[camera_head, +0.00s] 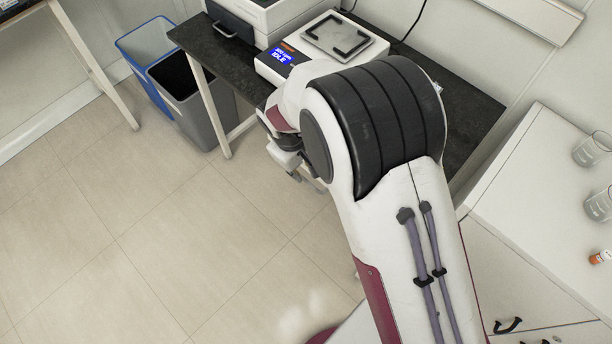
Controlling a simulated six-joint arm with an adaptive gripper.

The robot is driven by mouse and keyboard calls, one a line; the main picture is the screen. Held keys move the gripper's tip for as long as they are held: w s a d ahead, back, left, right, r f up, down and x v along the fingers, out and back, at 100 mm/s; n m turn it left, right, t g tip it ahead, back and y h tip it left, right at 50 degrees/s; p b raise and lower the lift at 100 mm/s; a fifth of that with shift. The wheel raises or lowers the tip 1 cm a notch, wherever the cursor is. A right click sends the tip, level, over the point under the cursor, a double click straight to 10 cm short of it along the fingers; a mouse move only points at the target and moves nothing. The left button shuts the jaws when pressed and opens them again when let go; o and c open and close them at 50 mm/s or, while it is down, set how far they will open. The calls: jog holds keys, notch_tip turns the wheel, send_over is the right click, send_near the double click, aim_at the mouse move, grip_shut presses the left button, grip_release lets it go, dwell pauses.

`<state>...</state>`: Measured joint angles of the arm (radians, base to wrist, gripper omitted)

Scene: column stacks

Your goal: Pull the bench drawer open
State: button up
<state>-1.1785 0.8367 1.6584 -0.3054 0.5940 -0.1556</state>
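My arm fills the middle of the view and hides much of the dark bench (470,118). My gripper (308,178) shows only in part, past the arm's wrist, near the front edge of the bench. Its fingers are mostly hidden, so I cannot tell whether it is open or shut, or whether it touches anything. No drawer front is clearly visible under the dark bench; the arm covers that area. A white cabinet (500,265) at the lower right has a black handle (508,326) on its front. I cannot tell whether that front is a drawer.
A shaker device (345,38) with a lit display stands on the bench, beside a larger white instrument (270,18). Blue (148,42) and grey (190,105) bins stand left of the bench. Glass beakers (592,150) stand on the cabinet. The floor at left is clear.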

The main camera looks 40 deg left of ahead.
aim_at(307, 181)
jog(key=shift+w+f, duration=0.2)
jog(key=shift+f, duration=0.9)
jog(key=shift+w+f, duration=0.25)
jog(key=shift+f, duration=0.85)
jog(key=shift+w+f, duration=0.2)
jog(key=shift+f, duration=0.9)
grip_shut()
